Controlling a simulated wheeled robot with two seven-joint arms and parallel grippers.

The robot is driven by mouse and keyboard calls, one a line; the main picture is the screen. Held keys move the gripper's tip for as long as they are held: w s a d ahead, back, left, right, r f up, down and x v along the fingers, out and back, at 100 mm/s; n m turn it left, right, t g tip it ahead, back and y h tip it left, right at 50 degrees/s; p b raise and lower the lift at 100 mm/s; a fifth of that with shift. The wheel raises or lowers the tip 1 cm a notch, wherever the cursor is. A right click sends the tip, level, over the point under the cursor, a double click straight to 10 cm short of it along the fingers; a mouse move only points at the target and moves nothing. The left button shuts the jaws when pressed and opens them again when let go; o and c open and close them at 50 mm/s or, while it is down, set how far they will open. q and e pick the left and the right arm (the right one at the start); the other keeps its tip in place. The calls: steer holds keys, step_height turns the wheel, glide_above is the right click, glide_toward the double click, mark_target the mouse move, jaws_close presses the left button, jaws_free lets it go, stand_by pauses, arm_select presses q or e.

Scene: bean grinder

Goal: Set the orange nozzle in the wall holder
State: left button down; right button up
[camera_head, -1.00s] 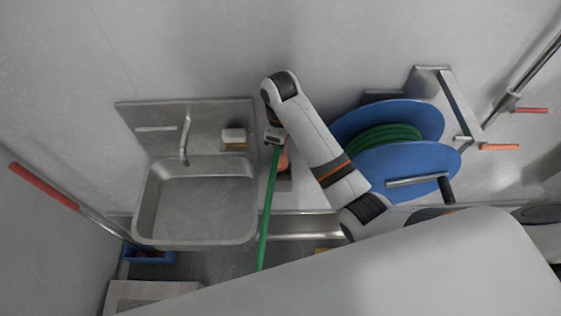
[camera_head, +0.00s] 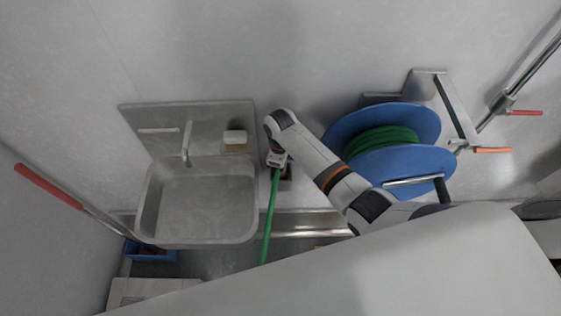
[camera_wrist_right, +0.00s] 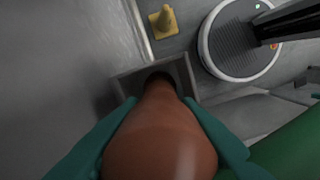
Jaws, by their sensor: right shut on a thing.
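The orange nozzle (camera_wrist_right: 160,140) fills the lower middle of the right wrist view, held between the teal fingers of my right gripper (camera_wrist_right: 158,104). Its narrow end points into the dark opening of the square grey wall holder (camera_wrist_right: 125,84). The tip overlaps the opening; how deep it sits I cannot tell. In the head view my right gripper (camera_head: 277,160) is against the wall just right of the sink, at the holder (camera_head: 286,184), and mostly hides the nozzle. A green hose (camera_head: 269,222) hangs down from the gripper. My left gripper is not in view.
The steel sink (camera_head: 198,205) is close on the left, with a soap dish (camera_head: 235,138) above it. A blue hose reel (camera_head: 405,165) stands right of my forearm.

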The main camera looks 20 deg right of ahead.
steer(key=o, duration=1.1)
steer(key=shift+f, duration=0.1)
step_height(320, 180, up, 11)
steer(key=shift+f+b, duration=0.1)
steer(key=shift+b, duration=1.15)
steer(key=shift+r, duration=0.75)
